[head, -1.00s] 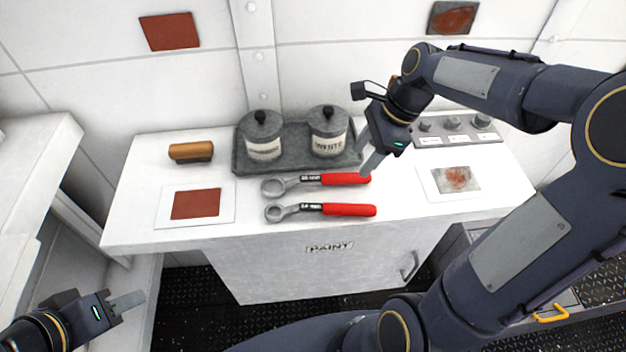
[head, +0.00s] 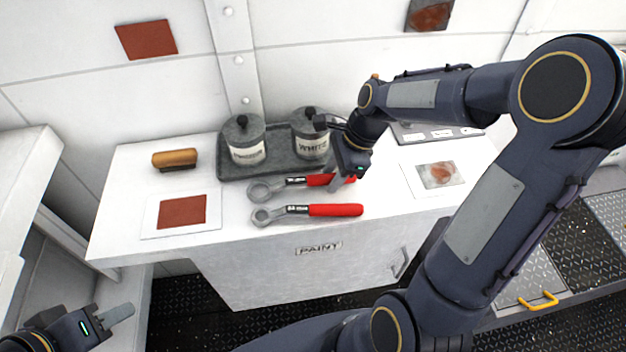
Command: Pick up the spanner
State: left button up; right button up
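Two spanners with grey ring heads and red handles lie on the white cabinet top. The rear spanner (head: 318,180) lies just in front of the grey tray. The front spanner (head: 335,210) lies parallel to it, nearer the edge. My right gripper (head: 338,184) points down at the rear spanner's red handle and hides part of it. I cannot tell whether its fingers touch or grip the handle. My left gripper (head: 119,313) is low at the left, away from the cabinet top and holding nothing visible; its finger gap cannot be made out.
The grey tray (head: 229,171) holds two lidded pots, one labelled WHITE (head: 312,146). A wooden-backed brush (head: 175,159) and a red sample card (head: 183,211) lie left. A rusty sample card (head: 437,175) lies right of my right gripper. The front spanner is close by.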

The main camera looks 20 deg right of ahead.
grip_shut()
jog(key=shift+r, duration=0.15)
jog(key=shift+r, duration=0.25)
notch_tip(320, 180, up, 2)
jog(key=shift+r, duration=0.15)
jog(key=s+d+r, duration=0.3)
jog(key=s+r, duration=0.7)
jog(key=s, duration=0.3)
jog(key=shift+s+d, duration=0.3)
